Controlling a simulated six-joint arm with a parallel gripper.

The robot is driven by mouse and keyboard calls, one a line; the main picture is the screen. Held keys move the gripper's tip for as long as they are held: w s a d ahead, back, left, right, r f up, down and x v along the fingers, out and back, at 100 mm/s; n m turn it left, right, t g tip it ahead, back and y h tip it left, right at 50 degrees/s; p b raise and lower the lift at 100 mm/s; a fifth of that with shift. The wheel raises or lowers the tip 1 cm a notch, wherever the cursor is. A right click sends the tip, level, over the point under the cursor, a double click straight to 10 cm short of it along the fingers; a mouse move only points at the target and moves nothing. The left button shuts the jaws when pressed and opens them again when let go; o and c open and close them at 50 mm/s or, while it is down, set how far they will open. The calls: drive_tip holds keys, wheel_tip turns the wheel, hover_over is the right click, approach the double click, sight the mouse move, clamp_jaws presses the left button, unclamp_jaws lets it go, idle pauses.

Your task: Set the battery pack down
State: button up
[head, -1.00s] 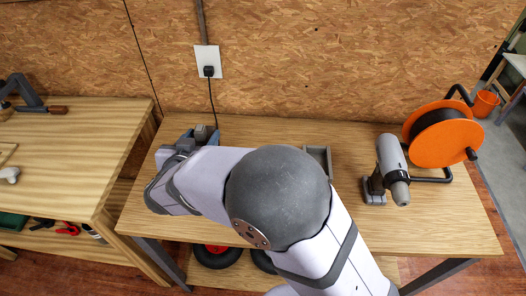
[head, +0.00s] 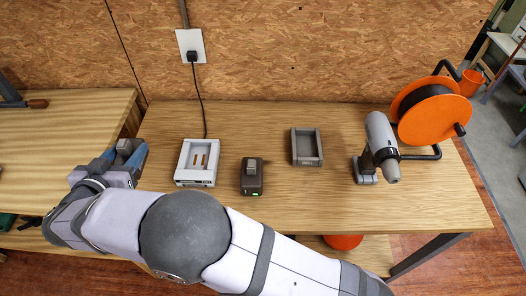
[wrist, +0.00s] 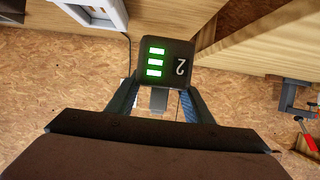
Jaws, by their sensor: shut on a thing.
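My gripper (head: 118,160) is at the left end of the middle bench, beside the gap to the left bench. It is shut on a dark battery pack (wrist: 166,62), which shows three lit green bars and a "2" in the wrist view. In the head view the held pack (head: 124,147) is a small grey block between the blue fingers. It appears raised; its exact height is unclear. A white charger (head: 184,163) stands empty to its right, its cord running to the wall. A second dark battery pack (head: 252,179) stands on the bench right of the charger.
A grey open tray (head: 318,147) sits right of the second pack. A grey drill (head: 378,137) and an orange cable reel (head: 410,122) stand at the right. Bare bench (head: 290,205) lies along the front. The left bench (head: 85,120) is close to my gripper.

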drive_tip(key=shift+w+d+r, duration=0.1)
drive_tip(key=shift+d+r, duration=0.15)
drive_tip(key=shift+d, duration=0.4)
drive_tip(key=shift+f+p, duration=0.35)
drive_tip(key=shift+f, duration=4.7)
drive_tip(key=shift+f, duration=0.15)
drive_tip(key=o, duration=1.5)
drive_tip(key=shift+f, duration=0.1)
drive_tip(key=shift+o, duration=0.2)
